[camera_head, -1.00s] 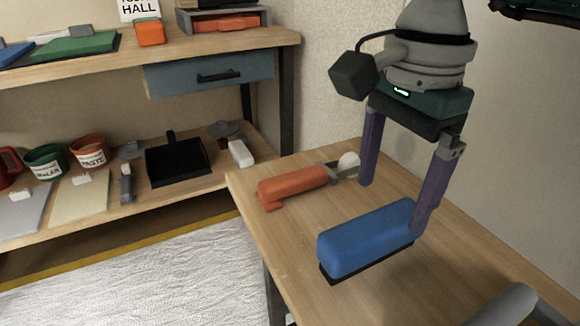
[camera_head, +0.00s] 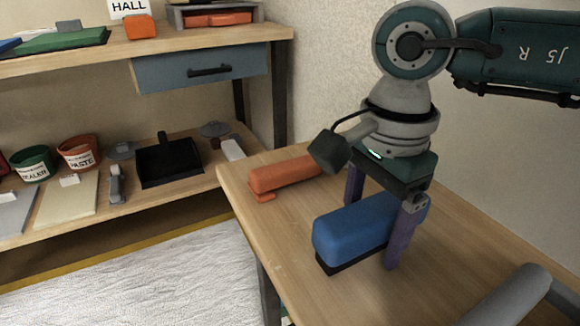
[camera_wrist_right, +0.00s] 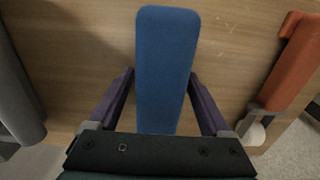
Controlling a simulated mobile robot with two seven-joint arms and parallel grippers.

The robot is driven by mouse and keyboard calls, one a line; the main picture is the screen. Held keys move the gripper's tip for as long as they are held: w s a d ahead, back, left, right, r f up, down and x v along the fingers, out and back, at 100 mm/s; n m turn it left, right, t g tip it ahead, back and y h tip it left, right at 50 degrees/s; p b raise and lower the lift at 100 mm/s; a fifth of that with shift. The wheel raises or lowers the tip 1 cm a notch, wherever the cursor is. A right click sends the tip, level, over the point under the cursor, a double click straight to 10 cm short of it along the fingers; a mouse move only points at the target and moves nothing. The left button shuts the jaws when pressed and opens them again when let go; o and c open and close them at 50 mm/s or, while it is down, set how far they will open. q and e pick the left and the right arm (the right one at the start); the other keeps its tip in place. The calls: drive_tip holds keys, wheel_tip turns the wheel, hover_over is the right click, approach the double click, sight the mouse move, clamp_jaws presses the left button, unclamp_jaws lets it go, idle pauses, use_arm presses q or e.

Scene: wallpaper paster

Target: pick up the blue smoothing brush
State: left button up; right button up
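The blue smoothing brush (camera_head: 352,232) lies on the wooden table with its dark bristle edge down. My right gripper (camera_head: 372,240) is lowered around it, one purple finger in front of the brush and the other behind it. In the right wrist view the brush (camera_wrist_right: 166,65) lies between the two open fingers (camera_wrist_right: 163,100), with a narrow gap visible on each side. The brush is partly hidden by the near finger in the head view. My left gripper is not in view.
An orange-handled tool (camera_head: 285,176) lies on the table behind the brush, near the right gripper. A grey cylinder (camera_head: 508,296) is at the table's front right. A shelf with a black dustpan (camera_head: 170,163) and pots stands at the left. The table front is clear.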

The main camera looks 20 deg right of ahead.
sight(377, 206)
clamp_jaws()
idle(0.4)
drive_tip(key=shift+r, duration=0.55)
wheel_tip(377, 206, up, 19)
drive_tip(key=p, duration=0.6)
drive_tip(key=shift+p, duration=0.3)
